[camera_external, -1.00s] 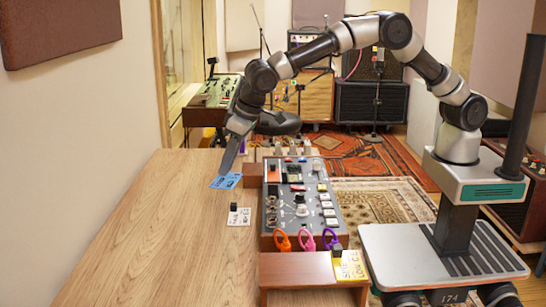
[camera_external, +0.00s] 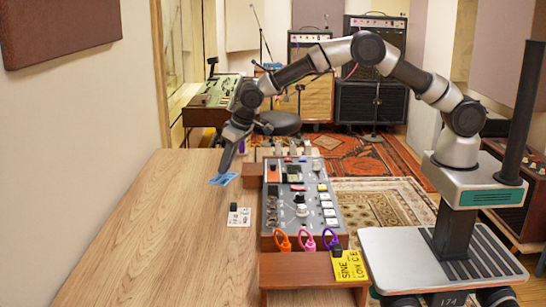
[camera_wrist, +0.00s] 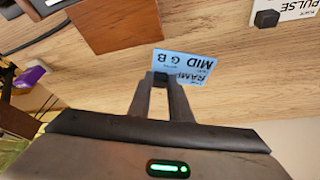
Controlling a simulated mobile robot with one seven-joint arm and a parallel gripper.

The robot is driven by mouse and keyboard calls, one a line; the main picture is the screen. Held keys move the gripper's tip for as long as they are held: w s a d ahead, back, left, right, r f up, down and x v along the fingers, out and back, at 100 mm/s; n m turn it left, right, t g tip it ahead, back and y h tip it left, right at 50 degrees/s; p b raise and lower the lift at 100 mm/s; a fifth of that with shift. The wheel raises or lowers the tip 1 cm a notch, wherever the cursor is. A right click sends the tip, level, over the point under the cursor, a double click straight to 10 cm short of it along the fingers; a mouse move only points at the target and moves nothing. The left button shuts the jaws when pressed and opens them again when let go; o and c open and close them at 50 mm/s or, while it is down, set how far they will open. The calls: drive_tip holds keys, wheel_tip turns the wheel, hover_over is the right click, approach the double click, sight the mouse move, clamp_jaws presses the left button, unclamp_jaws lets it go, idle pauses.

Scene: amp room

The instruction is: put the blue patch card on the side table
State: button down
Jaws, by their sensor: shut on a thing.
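The blue patch card (camera_external: 222,180) is a light blue card with black lettering, held at its edge by my gripper (camera_external: 228,169) over the long wooden table (camera_external: 150,230). In the wrist view the card (camera_wrist: 187,65) lies beyond the fingertips, its text upside down, and the fingers of my gripper (camera_wrist: 160,80) are shut on a black tab at its near edge. Whether the card touches the wood below cannot be told. Which surface is the side table is not clear from the pictures.
A white card (camera_external: 239,217) with a black tab lies on the table. A mixer panel (camera_external: 301,200) stands to its right. The table's left part is bare.

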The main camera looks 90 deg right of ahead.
sight(227, 174)
wheel_tip(227, 174, down, 4)
drive_tip(key=shift+f+b, duration=0.15)
drive_tip(key=shift+b, duration=0.15)
drive_tip(key=shift+f, duration=0.1)
drive_tip(key=shift+f, duration=0.15)
drive_tip(key=c, duration=1.6)
unclamp_jaws()
drive_tip(key=shift+r, duration=0.2)
